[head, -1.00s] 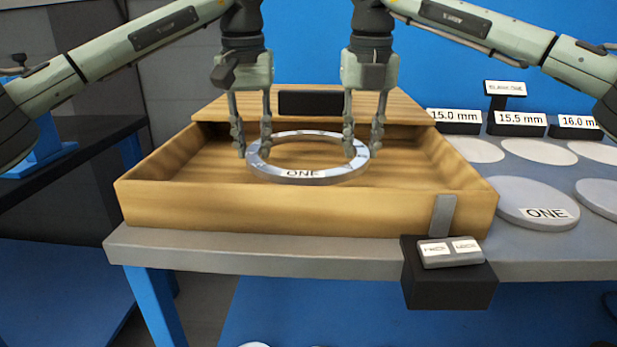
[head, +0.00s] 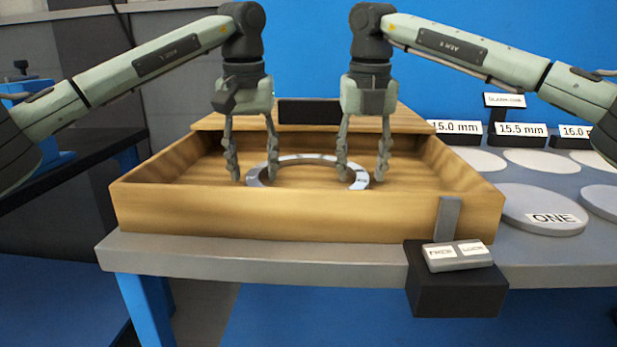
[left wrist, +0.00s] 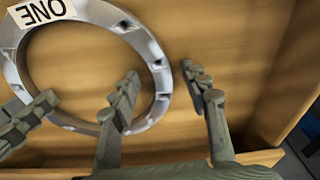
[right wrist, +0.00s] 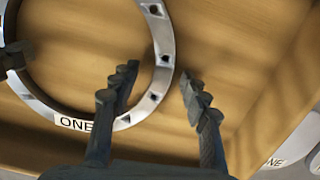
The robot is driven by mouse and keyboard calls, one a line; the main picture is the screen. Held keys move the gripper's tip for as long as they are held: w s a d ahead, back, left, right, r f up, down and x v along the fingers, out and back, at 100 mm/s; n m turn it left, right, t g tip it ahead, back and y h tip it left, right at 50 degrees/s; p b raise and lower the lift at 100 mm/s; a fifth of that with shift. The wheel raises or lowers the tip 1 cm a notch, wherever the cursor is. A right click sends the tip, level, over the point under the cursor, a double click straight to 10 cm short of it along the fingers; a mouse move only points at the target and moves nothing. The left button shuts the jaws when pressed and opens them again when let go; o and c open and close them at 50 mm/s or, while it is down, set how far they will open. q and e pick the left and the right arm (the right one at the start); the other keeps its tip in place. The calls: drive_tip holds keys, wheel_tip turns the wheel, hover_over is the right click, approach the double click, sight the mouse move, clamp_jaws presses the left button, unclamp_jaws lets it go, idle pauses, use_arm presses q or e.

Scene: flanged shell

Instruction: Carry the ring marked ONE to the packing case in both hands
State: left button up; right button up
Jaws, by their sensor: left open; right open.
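The grey metal ring marked ONE (head: 305,158) is inside the wooden packing case (head: 300,211), low down and apparently on its floor. The front wall hides its near part and label in the head view. The ONE label shows in the left wrist view, on the ring (left wrist: 152,52), and in the right wrist view, on the ring (right wrist: 164,50). My left gripper (head: 254,180) is open, its fingers on either side of the ring's left rim. My right gripper (head: 362,179) is open, its fingers on either side of the right rim.
A round grey disc marked ONE (head: 520,208) lies on the bench right of the case. Behind it are pale discs and the size signs, such as 15.5 mm (head: 521,131).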

drive_tip(key=shift+r, duration=0.1)
use_arm(q)
wheel_tip(320, 180, up, 12)
drive_tip(key=s, duration=0.1)
drive_tip(key=shift+s, duration=0.2)
use_arm(e)
wheel_tip(320, 180, up, 12)
drive_tip(key=s, duration=0.1)
drive_tip(key=shift+s, duration=0.25)
use_arm(q)
drive_tip(key=shift+f, duration=0.15)
use_arm(e)
drive_tip(key=shift+w, duration=0.1)
